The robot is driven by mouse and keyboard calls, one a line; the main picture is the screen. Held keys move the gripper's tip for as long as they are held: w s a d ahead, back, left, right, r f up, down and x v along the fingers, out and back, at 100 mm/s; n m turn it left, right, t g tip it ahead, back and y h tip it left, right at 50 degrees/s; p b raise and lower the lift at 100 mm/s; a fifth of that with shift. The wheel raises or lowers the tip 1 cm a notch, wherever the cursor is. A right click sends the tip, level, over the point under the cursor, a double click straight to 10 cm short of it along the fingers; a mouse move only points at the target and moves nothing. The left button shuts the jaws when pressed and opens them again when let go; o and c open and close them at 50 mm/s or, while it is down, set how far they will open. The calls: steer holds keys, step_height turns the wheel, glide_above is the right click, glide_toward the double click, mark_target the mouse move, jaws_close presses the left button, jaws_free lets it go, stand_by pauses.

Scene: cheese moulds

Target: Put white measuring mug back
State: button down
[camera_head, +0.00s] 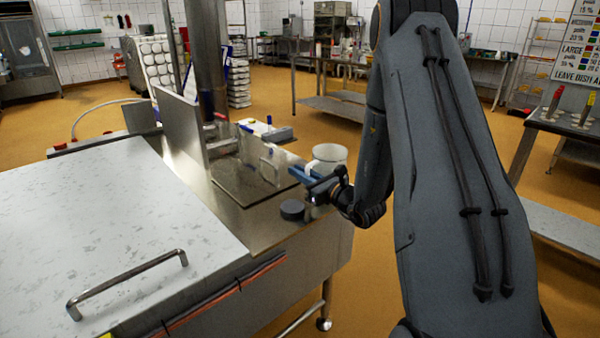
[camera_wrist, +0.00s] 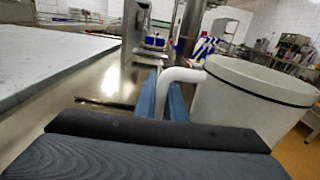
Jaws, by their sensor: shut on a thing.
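The white measuring mug (camera_head: 328,158) is at the right edge of the steel counter in the head view, upright or nearly so. In the wrist view the mug (camera_wrist: 255,95) fills the right side, with a dark line below its rim and its handle pointing left. My gripper (camera_head: 303,175) has its blue fingers at the mug's left side. In the wrist view the blue fingers (camera_wrist: 162,98) are shut on the mug's handle. I cannot tell whether the mug's base touches the counter.
The steel counter (camera_head: 240,222) carries a dark round puck (camera_head: 292,210) close to my gripper. Clear upright plates (camera_head: 262,155) stand behind. A large pale lid with a handle (camera_head: 125,285) covers the left foreground. Open floor lies to the right of the counter.

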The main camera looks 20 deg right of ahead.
steer(key=shift+f, duration=0.1)
steer(key=c, duration=1.8)
jaws_free()
